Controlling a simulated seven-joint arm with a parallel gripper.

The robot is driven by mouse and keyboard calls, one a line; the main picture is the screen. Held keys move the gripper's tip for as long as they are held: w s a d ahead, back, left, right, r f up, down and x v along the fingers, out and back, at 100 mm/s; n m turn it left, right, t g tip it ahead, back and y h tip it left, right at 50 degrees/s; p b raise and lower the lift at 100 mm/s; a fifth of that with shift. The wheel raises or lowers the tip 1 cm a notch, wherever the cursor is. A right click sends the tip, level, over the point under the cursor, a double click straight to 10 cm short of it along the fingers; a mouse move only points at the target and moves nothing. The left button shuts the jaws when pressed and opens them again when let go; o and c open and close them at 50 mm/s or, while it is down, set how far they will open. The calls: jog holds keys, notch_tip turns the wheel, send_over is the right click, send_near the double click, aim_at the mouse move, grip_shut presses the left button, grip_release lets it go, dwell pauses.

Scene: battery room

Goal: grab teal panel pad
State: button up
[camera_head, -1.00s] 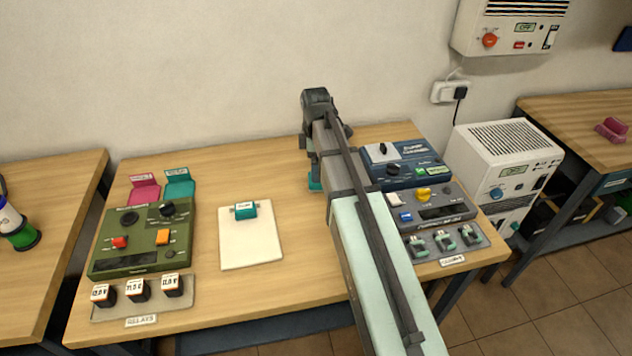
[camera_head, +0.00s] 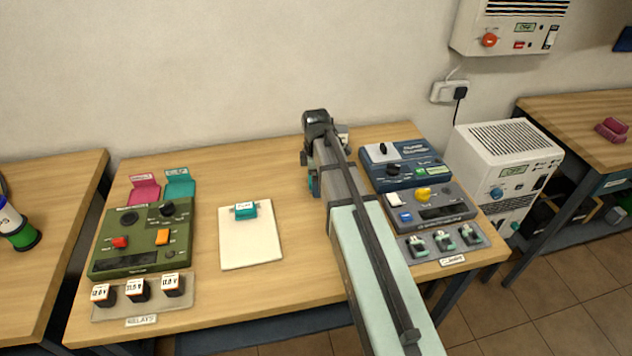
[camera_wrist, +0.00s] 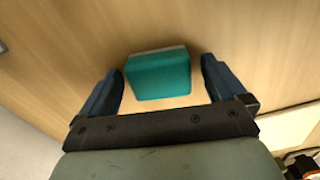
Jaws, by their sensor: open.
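A teal block, the panel pad (camera_wrist: 160,76), lies on the wooden bench top in the wrist view, with a pale strip along its far edge. My gripper (camera_wrist: 163,70) is open, with one dark blue finger on each side of the pad and a visible gap at both sides. In the head view my gripper (camera_head: 313,184) is low over the bench, left of the blue panel, and my arm hides most of the pad there.
Another teal block (camera_head: 244,210) sits on a white board (camera_head: 250,248). A green relay panel (camera_head: 140,243) stands left, with pink (camera_head: 144,192) and teal (camera_head: 180,186) holders behind it. Blue (camera_head: 408,164) and grey (camera_head: 432,205) panels stand close right of my arm.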

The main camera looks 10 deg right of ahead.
jog(key=shift+c, duration=0.3)
jog(key=c, duration=1)
jog(key=shift+r, duration=0.1)
